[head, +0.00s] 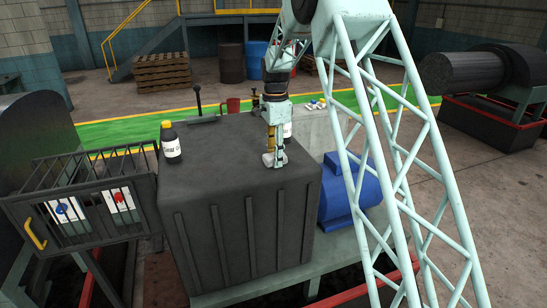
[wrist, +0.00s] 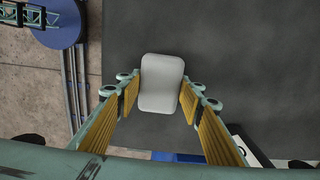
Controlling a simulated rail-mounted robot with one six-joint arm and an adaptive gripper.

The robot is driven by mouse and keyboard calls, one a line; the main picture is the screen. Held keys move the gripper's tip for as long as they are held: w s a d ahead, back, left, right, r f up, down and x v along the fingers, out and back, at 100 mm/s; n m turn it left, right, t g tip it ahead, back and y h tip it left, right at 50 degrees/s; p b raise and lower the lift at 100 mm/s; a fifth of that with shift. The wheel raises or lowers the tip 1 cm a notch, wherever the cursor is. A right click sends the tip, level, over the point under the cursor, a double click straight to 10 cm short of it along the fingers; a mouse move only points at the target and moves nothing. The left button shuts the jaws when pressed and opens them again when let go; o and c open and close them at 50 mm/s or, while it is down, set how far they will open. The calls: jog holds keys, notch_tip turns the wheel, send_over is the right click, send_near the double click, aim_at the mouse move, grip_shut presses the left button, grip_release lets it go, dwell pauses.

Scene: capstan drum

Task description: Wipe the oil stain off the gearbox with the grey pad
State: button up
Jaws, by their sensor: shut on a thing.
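The gearbox (head: 240,215) is a large dark grey ribbed housing with a broad flat top. My gripper (head: 274,157) points down over the right part of that top. It is shut on the light grey pad (wrist: 161,82), a rounded block between the two fingertips in the wrist view. The pad looks to be at or just above the gearbox top; I cannot tell whether it touches. No oil stain is clear in either view, and the pad and gripper hide part of the surface.
A red mug (head: 233,106) is behind the gearbox. A blue motor (head: 345,190) sits to its right, and a barred cage (head: 85,205) to its left. The gearbox top's middle is clear.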

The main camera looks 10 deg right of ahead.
jog(key=shift+d+r, duration=0.2)
jog(key=shift+d, duration=0.05)
jog(key=r, duration=0.1)
jog(key=r+p, duration=0.1)
jog(key=r, duration=0.2)
jog(key=shift+s+a+p, duration=0.1)
jog(key=shift+a+p, duration=0.2)
jog(key=shift+p, duration=0.05)
jog(key=shift+d+r, duration=0.1)
jog(key=shift+r, duration=0.05)
jog(key=shift+r+p, duration=1)
jog(key=shift+r, duration=0.8)
